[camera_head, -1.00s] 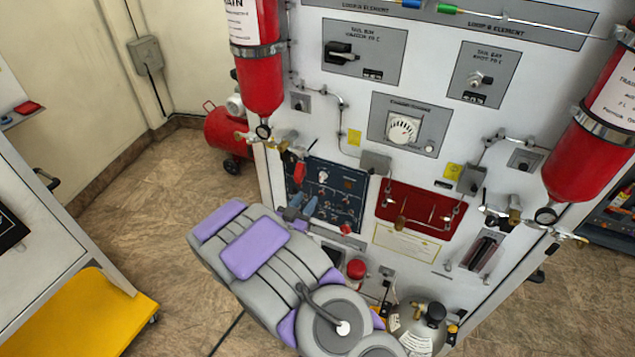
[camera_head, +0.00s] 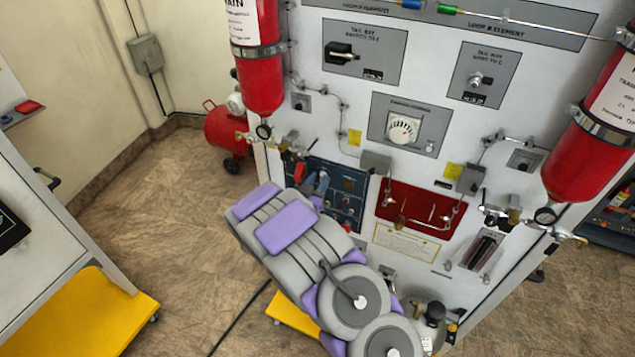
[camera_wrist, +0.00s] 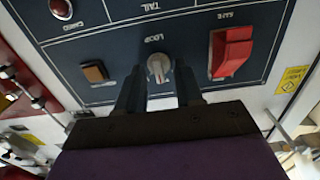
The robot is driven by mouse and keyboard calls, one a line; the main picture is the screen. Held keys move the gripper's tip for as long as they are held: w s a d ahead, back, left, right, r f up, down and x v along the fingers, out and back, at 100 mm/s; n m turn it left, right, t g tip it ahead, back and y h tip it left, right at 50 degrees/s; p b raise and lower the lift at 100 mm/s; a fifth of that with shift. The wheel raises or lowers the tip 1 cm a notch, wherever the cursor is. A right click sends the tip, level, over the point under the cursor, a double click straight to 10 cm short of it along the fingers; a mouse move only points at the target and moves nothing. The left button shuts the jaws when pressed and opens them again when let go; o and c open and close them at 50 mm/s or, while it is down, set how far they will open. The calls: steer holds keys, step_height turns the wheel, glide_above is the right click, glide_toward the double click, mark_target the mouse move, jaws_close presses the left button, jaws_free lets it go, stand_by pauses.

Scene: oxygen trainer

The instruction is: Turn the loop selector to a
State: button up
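The loop selector (camera_wrist: 158,68) is a small grey knob under a LOOP label on the dark blue panel, seen in the wrist view. Its pale pointer ridge runs roughly up and down in that picture; letters at its stops are too small to read. My gripper (camera_wrist: 159,78) is open, its two dark fingers apart on either side of the knob's lower part. I cannot tell whether they touch it. In the head view my gripper (camera_head: 315,184) is in front of the blue panel (camera_head: 347,181), and my arm hides the panel's lower part and the knob.
Beside the knob are a red guarded switch (camera_wrist: 230,52) and a brown rocker switch (camera_wrist: 95,72). A red recessed tray (camera_head: 420,209) is right of the panel. Red cylinders (camera_head: 259,85) flank the board. Floor to the left is open.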

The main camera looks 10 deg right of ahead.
steer(key=shift+c, duration=0.5)
jaws_close()
steer(key=n+p, duration=0.6)
steer(key=n, duration=0.2)
steer(key=shift+a+n, duration=0.15)
steer(key=shift+n, duration=0.25)
stand_by(0.3)
